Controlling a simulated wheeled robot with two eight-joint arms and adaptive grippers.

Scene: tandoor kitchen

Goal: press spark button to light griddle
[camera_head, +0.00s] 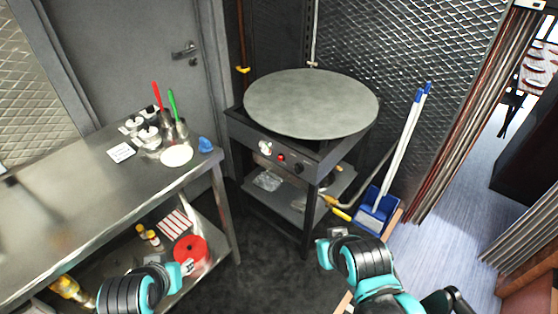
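The griddle (311,103) is a large round grey plate on a dark metal stand in the middle of the view. Its front panel carries a white knob or button (265,147), a small red button (282,157) and a black knob (299,168). No label is readable, so I cannot tell for sure which is the spark button. My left gripper (182,270) is low, in front of the steel table's lower shelf, away from the panel. My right gripper (323,254) is below and to the right of the panel, apart from it. The fingers' opening is unclear on both.
A steel table (60,215) stands at left with utensils, small pots and a white plate (177,156). A blue dustpan (377,210) with long handles stands right of the griddle. A yellow-handled gas pipe (342,214) runs below it. Dark floor is free in front.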

